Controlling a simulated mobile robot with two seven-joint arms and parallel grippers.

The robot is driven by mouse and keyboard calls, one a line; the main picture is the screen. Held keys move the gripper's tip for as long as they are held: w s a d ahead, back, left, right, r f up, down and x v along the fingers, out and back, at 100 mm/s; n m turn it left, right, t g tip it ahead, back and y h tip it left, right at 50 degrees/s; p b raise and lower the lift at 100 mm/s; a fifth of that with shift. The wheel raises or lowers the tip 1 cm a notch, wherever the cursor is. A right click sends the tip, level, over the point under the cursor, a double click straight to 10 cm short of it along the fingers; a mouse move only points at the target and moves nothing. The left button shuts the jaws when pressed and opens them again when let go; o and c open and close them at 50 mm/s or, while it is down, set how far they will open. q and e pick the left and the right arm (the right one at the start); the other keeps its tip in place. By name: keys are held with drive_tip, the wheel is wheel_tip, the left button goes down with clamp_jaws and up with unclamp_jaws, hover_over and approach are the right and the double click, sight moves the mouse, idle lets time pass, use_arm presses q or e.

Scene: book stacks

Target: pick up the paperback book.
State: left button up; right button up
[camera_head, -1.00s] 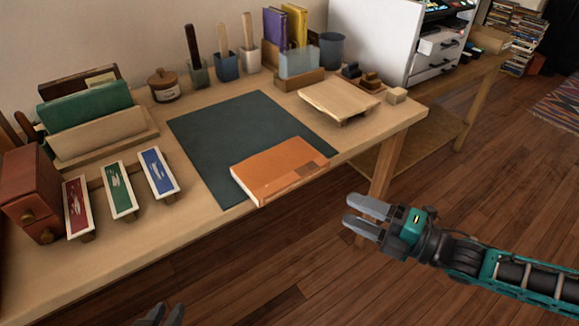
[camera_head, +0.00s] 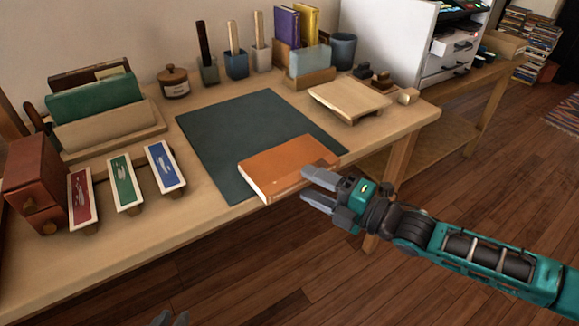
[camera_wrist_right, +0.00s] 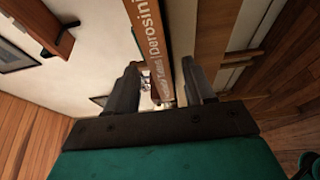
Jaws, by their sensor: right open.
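The orange paperback book (camera_head: 285,165) lies flat on the dark desk mat, its front edge near the table's front edge. My right gripper (camera_head: 306,184) is open at the book's right front corner, its fingers overlapping that corner in the head view. In the right wrist view the book's orange spine (camera_wrist_right: 150,40), with pale lettering, shows between the two open fingers (camera_wrist_right: 160,82). I cannot tell whether they touch it. Only the tips of my left gripper (camera_head: 171,319) show at the bottom edge of the head view, below the table and away from the book.
The dark mat (camera_head: 225,125) is bare behind the book. Red, green and blue framed pieces (camera_head: 125,183) stand to the left. A small wooden stand (camera_head: 350,97) sits behind and to the right. Cups, upright books and a lidded jar (camera_head: 173,83) line the back.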

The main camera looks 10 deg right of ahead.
drive_tip(key=shift+w+a, duration=0.4)
drive_tip(key=shift+w, duration=0.05)
drive_tip(key=shift+c, duration=0.3)
clamp_jaws()
